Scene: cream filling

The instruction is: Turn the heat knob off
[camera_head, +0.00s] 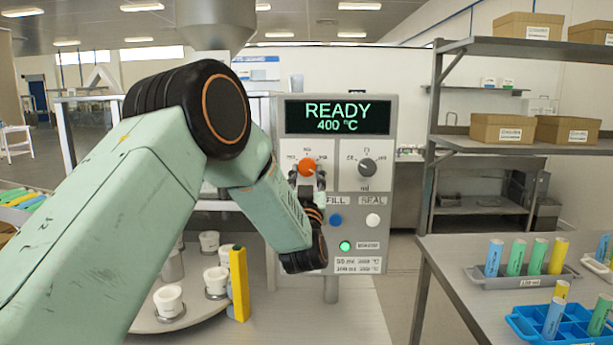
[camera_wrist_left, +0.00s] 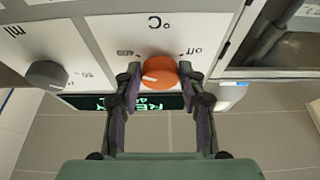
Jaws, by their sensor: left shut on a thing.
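The orange heat knob (camera_head: 307,167) sits on the grey control panel (camera_head: 383,228), below the display (camera_head: 338,117) that reads READY 400 °C. In the left wrist view the knob (camera_wrist_left: 159,80) has a white mark pointing left, toward a label at its left; the "off" label is at its right. My left gripper (camera_head: 307,182) reaches up to the panel from below. In the left wrist view its two fingers (camera_wrist_left: 160,75) are on either side of the knob, shut on it. The forearm hides part of the panel's left side. My right gripper is not in view.
A grey dial (camera_head: 367,168) is right of the orange knob, with blue (camera_head: 336,219), white (camera_head: 373,220) and lit green (camera_head: 345,246) buttons below. A table (camera_head: 440,252) with tube racks is at right.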

